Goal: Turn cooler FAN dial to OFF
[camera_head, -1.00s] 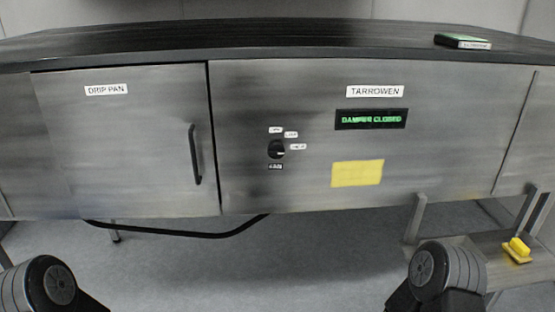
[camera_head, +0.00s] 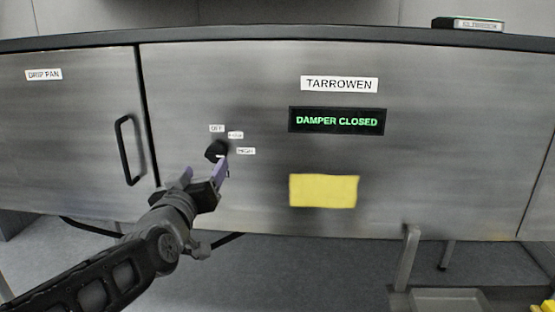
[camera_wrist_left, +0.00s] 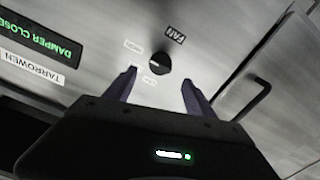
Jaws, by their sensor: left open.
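The FAN dial is a small round black knob (camera_head: 215,150) on the steel front panel, with a white pointer mark. OFF, a middle label hard to read, and HIGH (camera_head: 245,151) sit around its upper right side. The pointer mark is on the knob's right side, toward HIGH. In the left wrist view the knob (camera_wrist_left: 160,64) lies between and beyond the fingertips, with the FAN label (camera_wrist_left: 175,34) beside it. My left gripper (camera_head: 205,172) is open, just in front of and below the knob; contact cannot be told. My right gripper is out of view.
A display (camera_head: 337,121) reads DAMPER CLOSED, under a TARROWEN label (camera_head: 339,84). A yellow note (camera_head: 323,191) is right of the dial. A DRIP PAN door with a black handle (camera_head: 129,150) is to the left. A box (camera_head: 467,23) lies on top.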

